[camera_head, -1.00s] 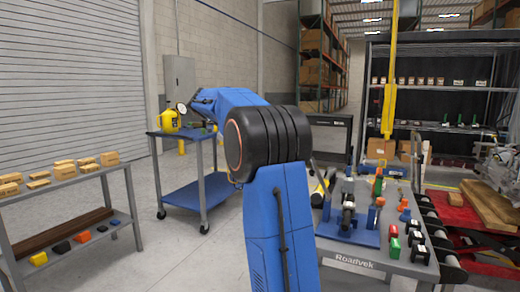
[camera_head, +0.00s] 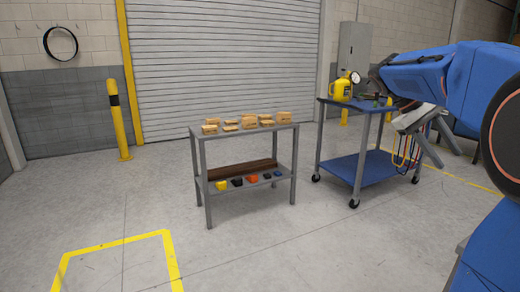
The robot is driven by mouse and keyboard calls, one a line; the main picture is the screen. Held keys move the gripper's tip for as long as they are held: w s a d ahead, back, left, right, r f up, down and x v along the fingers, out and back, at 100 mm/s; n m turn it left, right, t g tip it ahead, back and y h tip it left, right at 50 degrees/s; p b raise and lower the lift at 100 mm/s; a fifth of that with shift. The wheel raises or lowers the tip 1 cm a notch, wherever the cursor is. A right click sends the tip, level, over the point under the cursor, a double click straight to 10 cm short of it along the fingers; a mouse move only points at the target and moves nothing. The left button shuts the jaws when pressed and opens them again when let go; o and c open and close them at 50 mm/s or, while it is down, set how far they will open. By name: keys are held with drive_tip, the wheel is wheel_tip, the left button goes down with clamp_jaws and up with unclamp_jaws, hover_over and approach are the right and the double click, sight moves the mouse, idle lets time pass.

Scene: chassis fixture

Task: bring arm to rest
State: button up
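My blue arm (camera_head: 445,80) fills the right side, with its round black joint (camera_head: 505,140) cut off by the right edge. Its forearm reaches left, in front of the right part of the blue cart, and ends in small dark parts near the cart's top. A pale grey piece with slim prongs (camera_head: 418,122) shows just below the forearm. It may be my gripper, but I cannot tell for sure or see its fingertips clearly. I see nothing held.
A blue wheeled cart (camera_head: 345,166) carries a yellow tank (camera_head: 341,90) with a gauge. A grey shelf table (camera_head: 207,142) with several wooden blocks stands at the centre. A yellow post (camera_head: 121,125) is at left. Yellow floor tape (camera_head: 118,243) marks open floor in front.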

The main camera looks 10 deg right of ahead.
drive_tip(key=s+a+f+t+y, duration=0.3)
drive_tip(key=s+a+f, duration=0.6)
drive_tip(key=a+f, duration=0.3)
drive_tip(key=s+a+f+n+t+y, duration=0.1)
drive_tip(key=s+a+f+t+y, duration=0.2)
drive_tip(key=s+a+f+t, duration=0.3)
drive_tip(key=s+a+f, duration=0.3)
drive_tip(key=a+f, duration=0.3)
drive_tip(key=a, duration=0.2)
drive_tip(key=shift+a+f+t+y, duration=0.2)
drive_tip(key=shift+a+t+y, duration=0.1)
drive_tip(key=shift+a+y, duration=0.1)
drive_tip(key=shift+s, duration=0.1)
